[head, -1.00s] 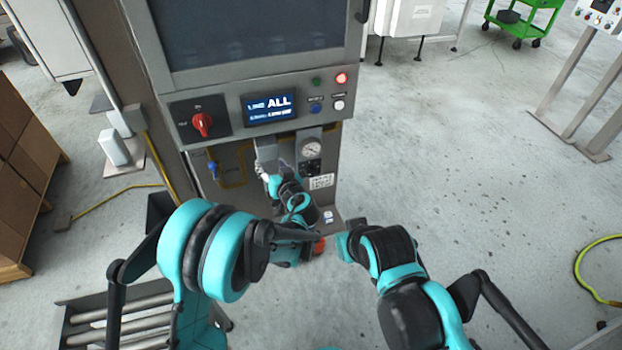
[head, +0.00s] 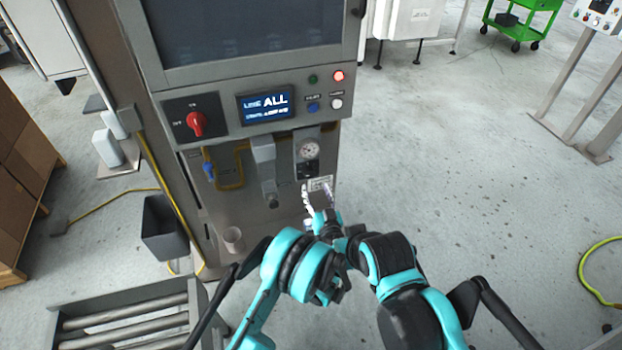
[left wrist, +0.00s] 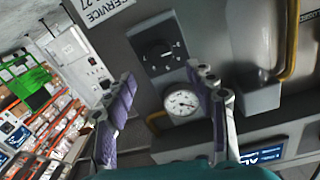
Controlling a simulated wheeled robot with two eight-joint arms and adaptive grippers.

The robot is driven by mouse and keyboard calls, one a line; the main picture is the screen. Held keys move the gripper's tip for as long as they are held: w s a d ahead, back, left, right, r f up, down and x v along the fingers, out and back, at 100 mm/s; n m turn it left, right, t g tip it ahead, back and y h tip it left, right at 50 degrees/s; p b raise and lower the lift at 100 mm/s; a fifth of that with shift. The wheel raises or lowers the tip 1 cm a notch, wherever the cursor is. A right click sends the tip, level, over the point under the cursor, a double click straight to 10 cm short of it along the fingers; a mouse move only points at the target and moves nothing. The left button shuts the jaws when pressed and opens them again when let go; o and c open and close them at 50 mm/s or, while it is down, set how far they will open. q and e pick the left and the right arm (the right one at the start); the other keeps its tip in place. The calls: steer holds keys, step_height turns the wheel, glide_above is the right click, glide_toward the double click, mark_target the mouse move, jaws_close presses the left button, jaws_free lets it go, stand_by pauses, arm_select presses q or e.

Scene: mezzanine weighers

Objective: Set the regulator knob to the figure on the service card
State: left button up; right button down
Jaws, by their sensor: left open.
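The regulator knob (left wrist: 160,54) is a round black knob on a square black plate with pale scale marks. Its exact setting is too small to read. In the head view the knob (head: 305,170) sits just below the gauge. The white service card (left wrist: 98,8) is cut off at the top of the left wrist view; "SERVICE" shows, but I cannot read its figure. The card (head: 320,183) is small in the head view. My left gripper (left wrist: 166,98) is open and empty, its purple-padded fingers apart in front of the panel, near the knob and gauge. My right gripper is hidden.
A round white gauge (head: 309,149) is beside the knob. A grey box-shaped fitting (head: 264,155) and a yellow pipe (head: 236,168) are to its left. Above are a red switch (head: 196,123) and a lit display (head: 266,105).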

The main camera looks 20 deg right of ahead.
mark_target(310, 174)
arm_select(q)
steer(key=w, duration=0.7)
steer(key=c, duration=1.2)
